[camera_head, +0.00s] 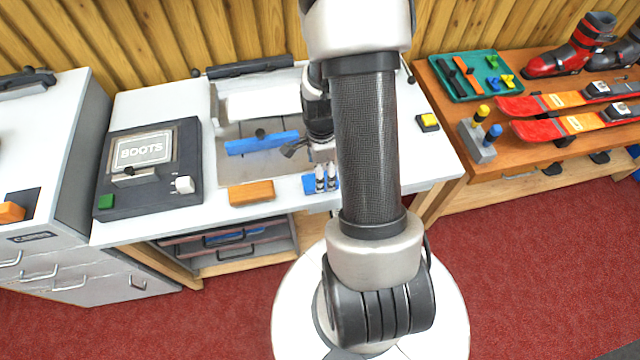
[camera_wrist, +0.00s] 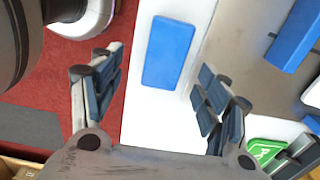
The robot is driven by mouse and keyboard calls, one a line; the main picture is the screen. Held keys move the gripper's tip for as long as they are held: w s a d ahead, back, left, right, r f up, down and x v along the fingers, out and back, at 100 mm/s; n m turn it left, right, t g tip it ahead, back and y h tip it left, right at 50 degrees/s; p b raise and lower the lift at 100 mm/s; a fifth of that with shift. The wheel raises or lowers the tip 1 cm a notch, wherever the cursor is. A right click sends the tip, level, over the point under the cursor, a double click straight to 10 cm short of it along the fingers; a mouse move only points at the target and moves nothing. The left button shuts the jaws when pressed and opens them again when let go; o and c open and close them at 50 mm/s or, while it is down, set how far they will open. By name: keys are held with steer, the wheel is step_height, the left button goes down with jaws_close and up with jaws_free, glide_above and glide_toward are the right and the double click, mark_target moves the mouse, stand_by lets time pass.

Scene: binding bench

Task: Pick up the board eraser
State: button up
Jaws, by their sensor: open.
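A plain blue block (camera_wrist: 170,52), which I take to be the board eraser, lies on the white bench top near its front edge. In the head view its blue ends (camera_head: 309,185) show behind my fingers. My gripper (camera_wrist: 157,70) is open and empty, with one finger on each side of the block in the wrist view. In the head view my gripper (camera_head: 325,178) hangs over the block and hides its middle. I cannot tell the exact height between the fingertips and the block.
An orange block (camera_head: 251,192) lies left of my gripper. A longer blue bar (camera_head: 262,143) sits on the grey plate (camera_head: 232,172) behind. A dark BOOTS panel (camera_head: 150,196) stands left. A yellow button (camera_head: 428,121) is at right. A green item (camera_wrist: 265,148) shows in the wrist view.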

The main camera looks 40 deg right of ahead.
steer(key=f, duration=0.2)
steer(key=f+b, duration=0.1)
steer(key=f, duration=0.1)
steer(key=f+b, duration=0.1)
steer(key=f, duration=0.1)
steer(key=shift+w+d, duration=0.15)
steer(key=shift+w, duration=0.2)
steer(key=shift+r, duration=0.15)
steer(key=shift+c, duration=0.4)
steer(key=c, duration=1.1)
